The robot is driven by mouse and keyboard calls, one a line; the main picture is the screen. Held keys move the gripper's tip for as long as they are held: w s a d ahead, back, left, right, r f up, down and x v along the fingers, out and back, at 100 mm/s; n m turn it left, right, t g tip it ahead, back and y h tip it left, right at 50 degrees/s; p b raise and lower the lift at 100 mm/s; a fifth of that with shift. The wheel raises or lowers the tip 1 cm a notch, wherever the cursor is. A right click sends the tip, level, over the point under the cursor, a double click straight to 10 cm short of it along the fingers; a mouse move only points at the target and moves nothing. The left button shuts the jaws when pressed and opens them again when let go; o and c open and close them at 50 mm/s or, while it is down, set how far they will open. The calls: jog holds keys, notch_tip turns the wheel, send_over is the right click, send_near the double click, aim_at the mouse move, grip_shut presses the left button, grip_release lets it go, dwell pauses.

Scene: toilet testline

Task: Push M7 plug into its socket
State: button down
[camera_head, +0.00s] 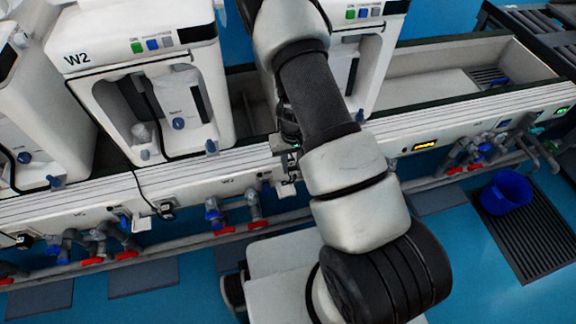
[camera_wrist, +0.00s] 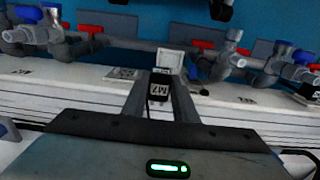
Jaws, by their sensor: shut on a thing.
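The M7 plug (camera_wrist: 159,87) is dark with a white label reading M7. In the wrist view it sits between the two fingers of my gripper (camera_wrist: 160,98), which is shut on it. A light grey square piece (camera_wrist: 170,60), perhaps a socket cover, stands just beyond the plug. I cannot tell whether the plug touches the socket; the plug and fingers hide that spot. In the head view my gripper (camera_head: 288,165) is at the front panel of the bench, partly covered by my own arm, and the plug is not clear there.
The white bench panel (camera_head: 100,215) carries other sockets, one with a black plug (camera_head: 166,210). Pipes with blue and red valves (camera_head: 235,215) run below it. White machines, one marked W2 (camera_head: 140,75), stand above. A blue bucket (camera_head: 506,192) is at right.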

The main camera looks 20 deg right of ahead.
jog(key=shift+d+b, duration=0.4)
jog(key=shift+d, duration=0.95)
jog(key=s+d+f+b, duration=0.2)
jog(key=d+f+b, duration=0.3)
jog(key=f, duration=0.5)
jog(key=shift+b, duration=1.05)
dwell(0.4)
jog(key=shift+s, duration=0.1)
jog(key=shift+w, duration=1.35)
dwell(2.3)
jog(key=c, duration=1.3)
grip_release()
jog(key=shift+c, duration=0.2)
jog(key=shift+r, duration=0.1)
